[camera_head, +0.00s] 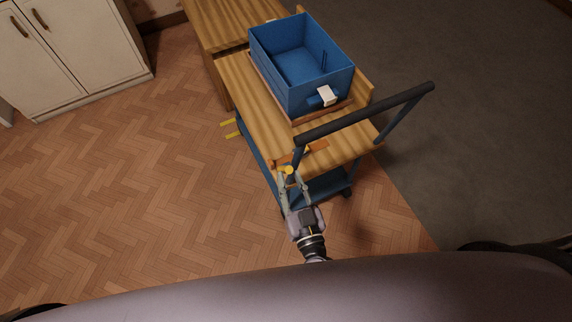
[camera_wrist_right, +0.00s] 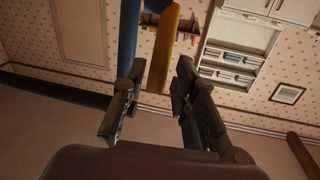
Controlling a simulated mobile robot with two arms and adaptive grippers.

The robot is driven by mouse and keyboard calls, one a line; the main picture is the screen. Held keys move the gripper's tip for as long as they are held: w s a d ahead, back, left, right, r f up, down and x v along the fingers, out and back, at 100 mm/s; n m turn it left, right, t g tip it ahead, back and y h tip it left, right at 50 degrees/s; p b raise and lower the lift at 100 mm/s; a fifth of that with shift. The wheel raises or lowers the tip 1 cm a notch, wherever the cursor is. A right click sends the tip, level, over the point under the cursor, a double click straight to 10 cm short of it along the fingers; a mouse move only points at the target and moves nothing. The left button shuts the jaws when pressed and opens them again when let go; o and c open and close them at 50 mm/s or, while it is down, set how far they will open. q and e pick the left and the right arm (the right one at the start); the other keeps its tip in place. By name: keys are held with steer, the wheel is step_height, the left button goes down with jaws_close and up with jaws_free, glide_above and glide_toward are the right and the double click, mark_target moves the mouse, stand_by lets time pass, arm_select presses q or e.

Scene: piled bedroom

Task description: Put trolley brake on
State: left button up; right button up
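The trolley (camera_head: 262,105) has a wooden top, a blue frame and a dark push handle (camera_head: 365,115) at its near end. A small yellow lever (camera_head: 289,170) shows at the near left corner, beside the frame. My right gripper (camera_head: 289,176) is at this lever, pointing away from me. In the right wrist view the fingers (camera_wrist_right: 155,88) stand apart, and the yellow lever (camera_wrist_right: 164,50) reaches in between them with a gap on the right. A blue post (camera_wrist_right: 127,40) runs beside it on the left. Whether a finger touches the lever is unclear. My left gripper is out of view.
A blue bin (camera_head: 318,88) with a white tag stands on the trolley top. Yellow prongs (camera_head: 230,128) stick out on the trolley's left side. A wooden cabinet (camera_head: 215,25) is behind. Bare parquet (camera_head: 130,180) lies left; grey carpet (camera_head: 480,130) lies right.

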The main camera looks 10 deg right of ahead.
mark_target(286, 169)
steer(key=shift+w+a, duration=0.15)
steer(key=shift+w, duration=0.9)
steer(key=shift+w+a, duration=0.15)
steer(key=shift+w, duration=0.85)
steer(key=shift+c, duration=0.2)
jaws_close()
